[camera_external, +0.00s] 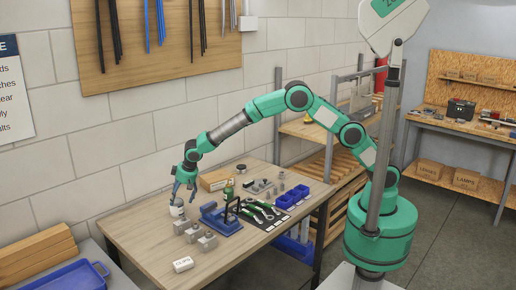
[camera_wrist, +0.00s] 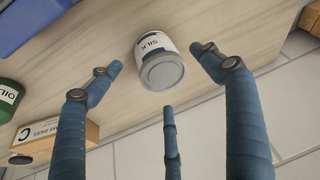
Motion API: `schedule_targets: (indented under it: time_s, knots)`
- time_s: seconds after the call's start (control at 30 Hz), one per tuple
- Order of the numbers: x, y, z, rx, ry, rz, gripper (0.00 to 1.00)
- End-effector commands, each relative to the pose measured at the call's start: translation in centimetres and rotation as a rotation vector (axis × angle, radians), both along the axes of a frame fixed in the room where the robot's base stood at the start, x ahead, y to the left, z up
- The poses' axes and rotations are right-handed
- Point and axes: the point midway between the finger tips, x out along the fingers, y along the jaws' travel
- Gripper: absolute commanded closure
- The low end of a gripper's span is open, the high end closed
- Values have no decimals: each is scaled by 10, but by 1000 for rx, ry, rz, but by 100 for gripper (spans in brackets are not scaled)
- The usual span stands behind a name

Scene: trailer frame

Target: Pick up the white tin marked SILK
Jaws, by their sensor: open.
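The white tin marked SILK (camera_wrist: 157,46) stands on the wooden workbench, with a grey lid and a dark band on its label. In the wrist view it lies ahead of my gripper (camera_wrist: 164,92), roughly between the two outer blue fingers and beyond the third, with visible gaps. My gripper is open and empty. In the external view my gripper (camera_external: 183,191) points down just above the tin (camera_external: 177,210) near the bench's back left. The fingertips overlap the tin's top there, so contact is hard to judge.
A blue vise (camera_external: 220,220) and several grey metal blocks (camera_external: 194,234) stand close to the tin's right and front. A cardboard box (camera_external: 213,181) and green OIL tin (camera_wrist: 9,94) are nearby. A white labelled block (camera_external: 183,264) lies at the front. The wall is behind.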

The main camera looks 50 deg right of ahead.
Motion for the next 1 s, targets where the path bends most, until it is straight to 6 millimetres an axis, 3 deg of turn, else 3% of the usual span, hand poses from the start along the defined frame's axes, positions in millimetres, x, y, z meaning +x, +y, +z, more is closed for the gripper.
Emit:
schedule_targets:
  time_s: [0.27, 0.7, 1.0]
  knots:
    - [3, 1, -8, 0, 1, 0, 21]
    - [21, 7, -44, 0, 0, 0, 21]
    - [22, 8, -46, 0, 0, 0, 21]
